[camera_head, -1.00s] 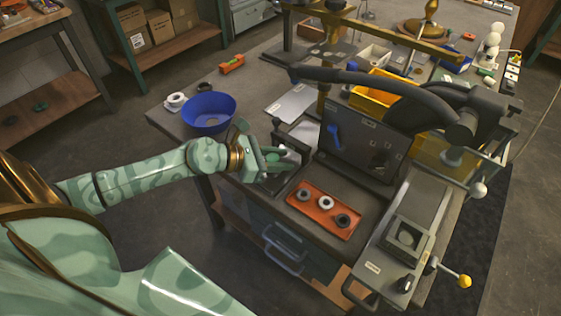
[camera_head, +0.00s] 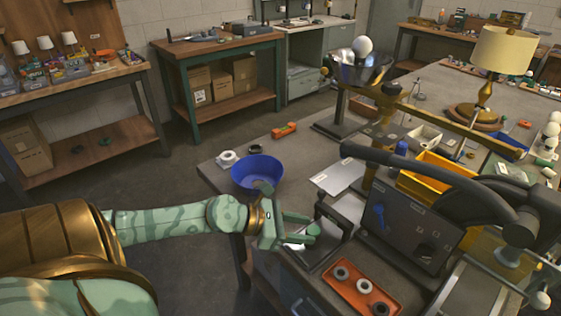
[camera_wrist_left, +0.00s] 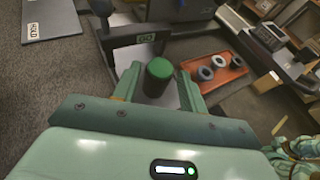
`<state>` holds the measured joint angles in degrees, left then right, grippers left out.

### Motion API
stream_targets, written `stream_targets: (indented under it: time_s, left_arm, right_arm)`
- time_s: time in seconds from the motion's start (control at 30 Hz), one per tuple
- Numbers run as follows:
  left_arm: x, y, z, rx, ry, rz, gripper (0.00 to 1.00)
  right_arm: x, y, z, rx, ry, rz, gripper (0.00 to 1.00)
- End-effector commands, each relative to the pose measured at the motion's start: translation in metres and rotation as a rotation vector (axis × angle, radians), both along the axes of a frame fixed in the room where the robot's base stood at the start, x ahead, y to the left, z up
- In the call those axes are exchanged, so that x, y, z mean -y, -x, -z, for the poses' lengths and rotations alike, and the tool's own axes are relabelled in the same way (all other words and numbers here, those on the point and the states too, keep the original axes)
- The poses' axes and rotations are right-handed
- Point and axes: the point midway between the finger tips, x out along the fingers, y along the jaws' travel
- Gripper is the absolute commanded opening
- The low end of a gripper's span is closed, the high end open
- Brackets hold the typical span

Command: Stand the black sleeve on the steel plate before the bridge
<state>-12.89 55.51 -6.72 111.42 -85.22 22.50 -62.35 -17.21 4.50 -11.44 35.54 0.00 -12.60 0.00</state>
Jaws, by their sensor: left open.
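A dark cylinder with a green top (camera_wrist_left: 158,72), which looks like the black sleeve, stands between the fingers of my left gripper (camera_wrist_left: 155,88) in the left wrist view. The gripper is open, a finger on either side. In the head view the left gripper (camera_head: 298,230) is low over the bench's near left part; the cylinder's green top (camera_head: 313,230) shows by its fingertips. A pale steel plate (camera_wrist_left: 178,98) lies under the cylinder, partly hidden by fingers. The dark bridge (camera_wrist_left: 125,42) with a GO label is just beyond.
An orange tray (camera_head: 345,290) with three rings lies to the right. A plate marked HOLD (camera_wrist_left: 50,18) is at the left in the wrist view. A blue bowl (camera_head: 257,174) stands behind the gripper. A dark upright panel (camera_head: 408,228) stands to the right.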

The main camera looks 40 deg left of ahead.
Motion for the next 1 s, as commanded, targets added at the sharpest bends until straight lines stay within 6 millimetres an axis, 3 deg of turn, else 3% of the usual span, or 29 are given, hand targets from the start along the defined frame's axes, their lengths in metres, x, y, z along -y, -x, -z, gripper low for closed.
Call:
stream_targets:
  time_s: [0.2,0.4,1.0]
  left_arm:
    - [-0.022,0.03,-0.016,-0.003,-0.001,0.001,0.42]
    - [-0.037,0.047,-0.026,-0.001,0.001,0.0,0.42]
    - [-0.04,0.051,-0.028,0.002,-0.001,0.002,0.42]
  right_arm:
    - [-0.001,-0.001,-0.004,0.003,-0.001,0.0,0.0]
    - [-0.001,-0.003,-0.009,0.008,-0.002,-0.001,0.0]
    - [0.001,-0.003,-0.009,0.008,0.002,-0.001,0.0]
